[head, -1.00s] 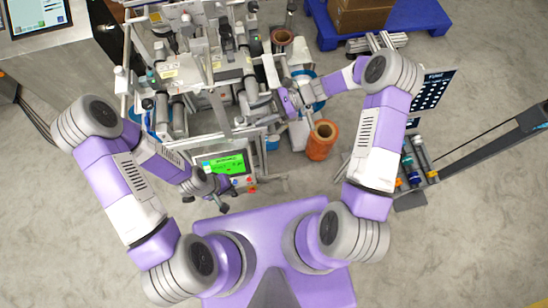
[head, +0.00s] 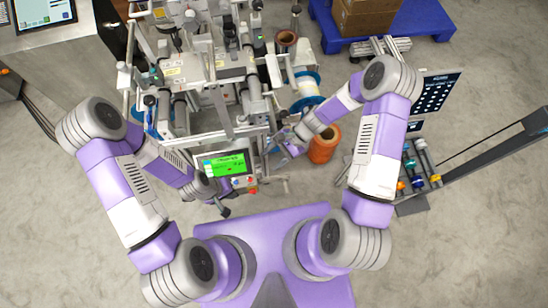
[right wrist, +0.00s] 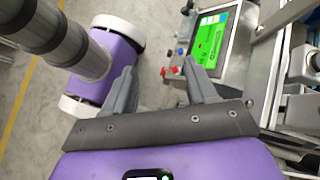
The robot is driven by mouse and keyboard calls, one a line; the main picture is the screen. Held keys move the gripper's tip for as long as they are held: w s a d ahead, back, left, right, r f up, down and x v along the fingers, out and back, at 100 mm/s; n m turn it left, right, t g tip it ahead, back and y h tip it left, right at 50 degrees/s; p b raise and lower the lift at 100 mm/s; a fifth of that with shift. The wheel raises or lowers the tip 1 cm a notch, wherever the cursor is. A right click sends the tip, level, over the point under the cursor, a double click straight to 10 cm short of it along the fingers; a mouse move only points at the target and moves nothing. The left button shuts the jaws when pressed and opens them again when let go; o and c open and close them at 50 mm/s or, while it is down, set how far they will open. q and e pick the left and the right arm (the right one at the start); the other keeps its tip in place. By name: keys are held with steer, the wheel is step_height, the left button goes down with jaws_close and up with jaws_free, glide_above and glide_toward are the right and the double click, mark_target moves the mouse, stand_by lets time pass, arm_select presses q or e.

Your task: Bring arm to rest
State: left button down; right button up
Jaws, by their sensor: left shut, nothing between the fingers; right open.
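My right gripper (head: 277,146) is open and empty in front of the machine, left of the orange reel. Its two spread fingers (right wrist: 158,66) show in the right wrist view with nothing between them. My left gripper (head: 224,206) is shut and empty, low in front of the green-screened control panel (head: 224,164). The panel also shows in the right wrist view (right wrist: 212,42), beyond the right fingers.
The film machine (head: 215,70) fills the top middle. A white and blue reel (head: 307,84) sits at its right side; an orange reel (head: 323,148) stands below it. A blue pallet (head: 425,20) with cardboard boxes (head: 366,17) is at top right. Floor at lower left and right is clear.

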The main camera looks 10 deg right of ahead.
steer(key=shift+s+f, duration=0.1)
steer(key=shift+f, duration=0.05)
stand_by(0.5)
steer(key=s+d+f+n+t+h+b, duration=0.2)
steer(key=s+f+n+h, duration=0.2)
steer(key=s+f+n, duration=0.3)
steer(key=shift+s+d+n+t+h+b, duration=0.3)
steer(key=shift+s+d+n+b, duration=0.1)
steer(key=shift+s+n, duration=0.4)
steer(key=shift+a+r+n+t, duration=0.1)
steer(key=shift+n+t, duration=0.2)
steer(key=shift+n, duration=0.2)
steer(key=shift+c, duration=0.3)
